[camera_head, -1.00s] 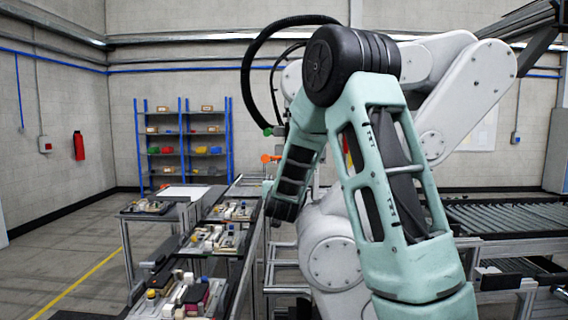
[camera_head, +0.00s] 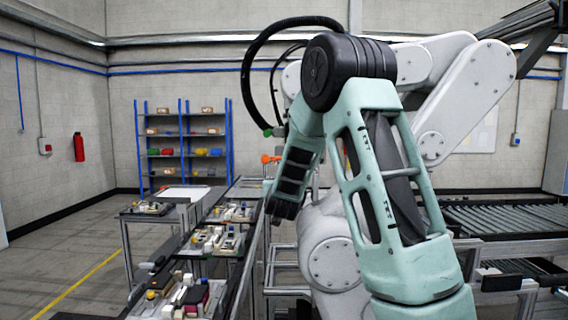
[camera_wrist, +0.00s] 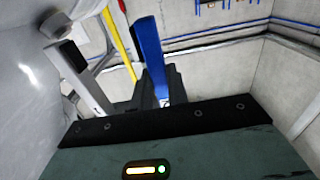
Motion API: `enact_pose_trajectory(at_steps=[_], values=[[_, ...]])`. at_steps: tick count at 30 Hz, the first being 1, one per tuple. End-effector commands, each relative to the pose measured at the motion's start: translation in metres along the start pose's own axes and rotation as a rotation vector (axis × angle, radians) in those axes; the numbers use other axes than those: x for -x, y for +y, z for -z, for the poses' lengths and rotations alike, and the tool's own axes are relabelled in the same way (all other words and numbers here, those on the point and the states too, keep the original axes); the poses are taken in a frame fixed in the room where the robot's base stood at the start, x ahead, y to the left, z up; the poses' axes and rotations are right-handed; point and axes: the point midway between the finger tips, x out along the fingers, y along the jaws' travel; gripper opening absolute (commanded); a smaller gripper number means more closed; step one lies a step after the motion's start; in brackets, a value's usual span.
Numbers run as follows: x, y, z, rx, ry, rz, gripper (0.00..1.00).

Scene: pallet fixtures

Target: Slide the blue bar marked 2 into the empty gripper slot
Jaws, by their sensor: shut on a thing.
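In the wrist view a blue bar (camera_wrist: 149,48) stands up from between the dark fingers of my gripper (camera_wrist: 158,90). My gripper is shut on its lower end. No number can be read on the bar from this side. I cannot make out which place is the empty gripper slot in either view.
Low tables at the left carry pallet fixtures with small parts, a near one (camera_head: 178,298), a middle one (camera_head: 212,240) and others farther back. A blue shelf rack (camera_head: 183,140) stands at the back wall. A roller conveyor (camera_head: 510,216) is at the right. The left floor is clear.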

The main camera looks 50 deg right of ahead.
Motion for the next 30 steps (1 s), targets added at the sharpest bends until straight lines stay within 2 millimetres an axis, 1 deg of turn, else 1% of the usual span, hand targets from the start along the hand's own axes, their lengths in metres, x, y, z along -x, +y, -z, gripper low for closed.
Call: enact_pose_trajectory(at_steps=[6,28,29,30], values=[[-0.0058,0.0000,0.0000,0.000,0.000,0.000,0.00],[-0.0052,-0.0003,-0.0017,0.000,0.001,0.001,0.00],[-0.0052,-0.0003,-0.0017,0.000,0.001,0.001,0.24],[-0.0052,-0.0003,-0.0018,0.000,0.000,0.000,0.35]])
